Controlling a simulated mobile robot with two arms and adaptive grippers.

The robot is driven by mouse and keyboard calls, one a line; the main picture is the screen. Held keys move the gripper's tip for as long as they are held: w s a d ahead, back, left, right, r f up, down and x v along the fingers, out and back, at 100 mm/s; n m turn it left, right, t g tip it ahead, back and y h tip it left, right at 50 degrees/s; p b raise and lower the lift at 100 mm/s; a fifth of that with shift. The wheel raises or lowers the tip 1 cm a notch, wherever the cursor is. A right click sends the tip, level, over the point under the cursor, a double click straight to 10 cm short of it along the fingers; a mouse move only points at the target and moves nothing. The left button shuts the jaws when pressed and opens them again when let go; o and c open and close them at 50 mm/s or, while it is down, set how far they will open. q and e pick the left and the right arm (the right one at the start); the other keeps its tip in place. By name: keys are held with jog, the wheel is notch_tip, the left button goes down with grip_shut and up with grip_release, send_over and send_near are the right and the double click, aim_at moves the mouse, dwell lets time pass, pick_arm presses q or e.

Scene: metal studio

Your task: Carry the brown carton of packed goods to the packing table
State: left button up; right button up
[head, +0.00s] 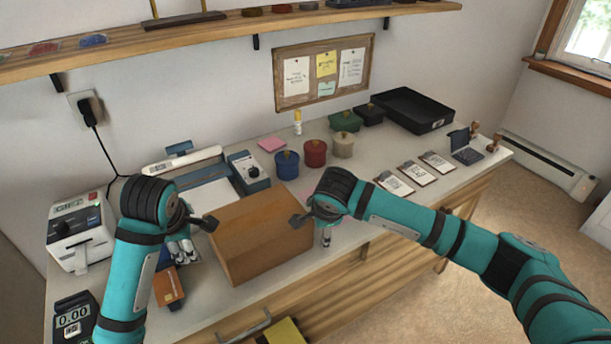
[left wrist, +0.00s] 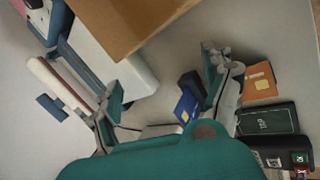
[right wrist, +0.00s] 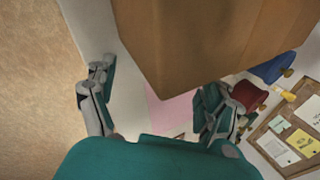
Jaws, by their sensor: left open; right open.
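The brown carton (head: 262,238) is a plain closed box at the front middle of the white-topped table (head: 375,215). It shows at the top of the left wrist view (left wrist: 125,22) and fills much of the right wrist view (right wrist: 195,45). My left gripper (head: 196,236) is open and empty beside the carton's left side. My right gripper (head: 312,228) is open and empty at its right side. One fingertip of each is close to the carton; I cannot tell whether they touch it. The carton's underside is hidden.
A label printer (head: 80,232) and a scale (head: 72,318) stand at the left. Blue (head: 287,164), red (head: 315,152) and cream pots stand behind the carton. Clipboards (head: 393,184) and a black tray (head: 412,108) lie to the right.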

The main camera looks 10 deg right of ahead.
jog(key=shift+s+r, duration=0.15)
jog(key=shift+r, duration=0.3)
pick_arm(q)
jog(key=v, duration=0.5)
jog(key=shift+s+r, duration=0.1)
jog(key=shift+r, duration=0.1)
pick_arm(e)
jog(key=v, duration=1.1)
pick_arm(q)
jog(key=shift+s+f, duration=0.1)
pick_arm(e)
jog(key=shift+s+f, duration=0.1)
